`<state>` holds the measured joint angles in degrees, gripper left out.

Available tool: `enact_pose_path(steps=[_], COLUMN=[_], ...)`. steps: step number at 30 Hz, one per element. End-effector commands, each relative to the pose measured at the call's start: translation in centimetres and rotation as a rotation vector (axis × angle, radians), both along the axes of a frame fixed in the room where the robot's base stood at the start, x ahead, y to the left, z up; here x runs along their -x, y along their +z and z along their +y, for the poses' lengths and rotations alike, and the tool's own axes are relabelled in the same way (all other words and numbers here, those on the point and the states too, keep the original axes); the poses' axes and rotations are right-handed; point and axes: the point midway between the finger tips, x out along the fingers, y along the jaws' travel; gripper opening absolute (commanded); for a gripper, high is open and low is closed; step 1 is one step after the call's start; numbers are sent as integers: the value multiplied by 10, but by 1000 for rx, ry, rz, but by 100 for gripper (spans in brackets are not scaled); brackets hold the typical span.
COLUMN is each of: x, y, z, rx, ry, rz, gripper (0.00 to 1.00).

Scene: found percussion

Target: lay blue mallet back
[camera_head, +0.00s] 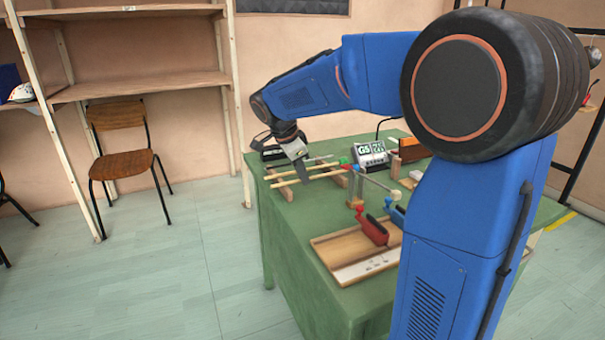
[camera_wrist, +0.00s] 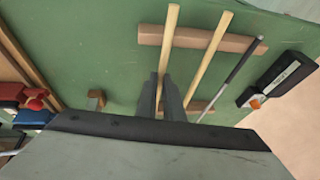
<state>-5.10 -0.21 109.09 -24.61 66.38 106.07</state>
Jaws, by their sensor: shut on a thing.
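My gripper (camera_wrist: 165,98) is shut around the pale wooden handle of a mallet (camera_wrist: 169,40). Its head is hidden behind the gripper in the wrist view, so I cannot tell its colour. The handle lies across a wooden rack bar (camera_wrist: 227,43); I cannot tell whether it touches. A second pale stick (camera_wrist: 208,62) lies beside it on the right, roughly parallel. In the head view, my gripper (camera_head: 302,172) is low over the sticks on the green table (camera_head: 285,225).
A thin grey rod (camera_wrist: 232,78) and a black device (camera_wrist: 278,80) lie to the right in the wrist view. A red-handled tool (camera_head: 374,230) stands by a wooden tray (camera_head: 335,245), with a blue one (camera_head: 396,214) behind. A labelled box (camera_head: 371,155) stands farther back.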

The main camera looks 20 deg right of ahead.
Motion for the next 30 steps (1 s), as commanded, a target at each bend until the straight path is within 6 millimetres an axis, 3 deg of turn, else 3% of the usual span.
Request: enact_pose_path(steps=[26, 27, 30], x=[0, 0, 0], y=[-6, -6, -6], z=[0, 0, 0], rx=[0, 0, 0], ry=[0, 0, 0], rz=[0, 0, 0], gripper=[0, 12, 29])
